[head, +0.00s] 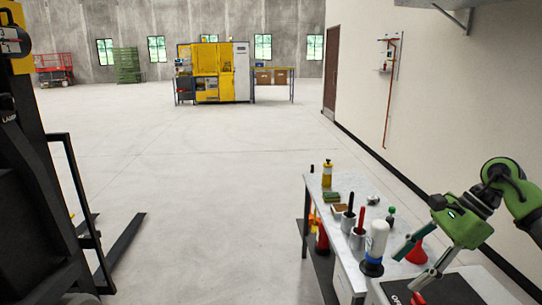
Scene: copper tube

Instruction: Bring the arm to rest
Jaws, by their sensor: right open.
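My right gripper (405,271) comes in from the right over the near end of the workbench. A copper tube (390,95) runs down the wall on the right, well away from the gripper. My left gripper is out of view.
Dark lift equipment (40,190) stands left. The floor between is clear.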

